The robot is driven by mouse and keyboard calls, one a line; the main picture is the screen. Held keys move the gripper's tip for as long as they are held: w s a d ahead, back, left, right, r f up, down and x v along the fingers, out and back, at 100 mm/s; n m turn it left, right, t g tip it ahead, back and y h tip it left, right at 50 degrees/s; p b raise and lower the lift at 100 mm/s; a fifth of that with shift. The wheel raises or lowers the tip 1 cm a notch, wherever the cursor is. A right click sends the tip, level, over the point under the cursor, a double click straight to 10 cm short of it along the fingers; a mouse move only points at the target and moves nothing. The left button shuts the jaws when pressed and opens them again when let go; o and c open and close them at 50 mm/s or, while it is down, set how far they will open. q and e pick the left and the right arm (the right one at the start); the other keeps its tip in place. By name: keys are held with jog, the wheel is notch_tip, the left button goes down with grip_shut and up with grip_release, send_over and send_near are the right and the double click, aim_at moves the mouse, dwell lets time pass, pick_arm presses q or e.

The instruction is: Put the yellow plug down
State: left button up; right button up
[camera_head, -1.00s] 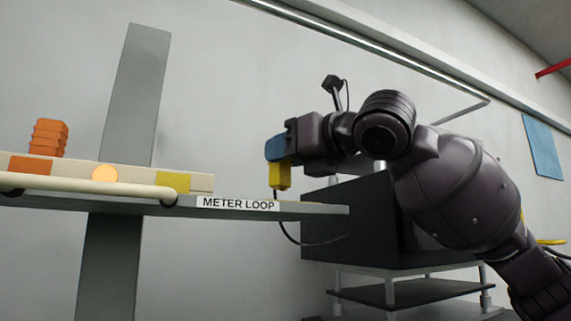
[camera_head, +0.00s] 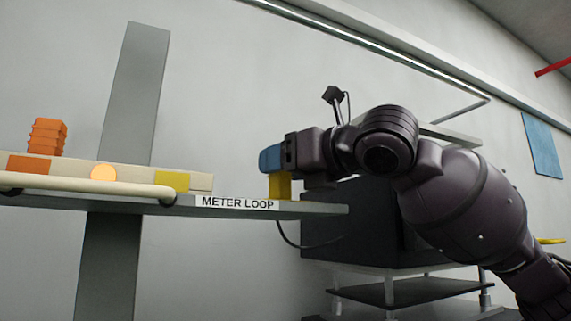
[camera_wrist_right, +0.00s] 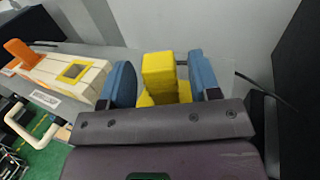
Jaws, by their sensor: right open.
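The yellow plug (camera_head: 280,187) stands on the right part of the grey shelf (camera_head: 318,210), its base apparently touching it. In the right wrist view the plug (camera_wrist_right: 159,76) is upright between the two blue fingers. My right gripper (camera_head: 270,159) is open around the upper part of the plug, with gaps visible at its sides in the wrist view (camera_wrist_right: 163,82). The near finger hides the plug's top in the head view. A dark cable (camera_head: 300,242) hangs below the shelf. My left gripper is not in view.
A pale panel with a yellow-marked square (camera_head: 172,181), a glowing lamp (camera_head: 103,173) and an orange plug (camera_head: 48,137) sits at the left. A cream bar (camera_head: 85,188) runs along its front. A dark box (camera_head: 350,222) stands behind the shelf's right end.

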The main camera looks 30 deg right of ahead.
jog(key=shift+s+r, duration=0.1)
jog(key=shift+r, duration=0.05)
jog(key=b+v, duration=0.2)
jog(key=v, duration=1)
jog(key=shift+b, duration=0.4)
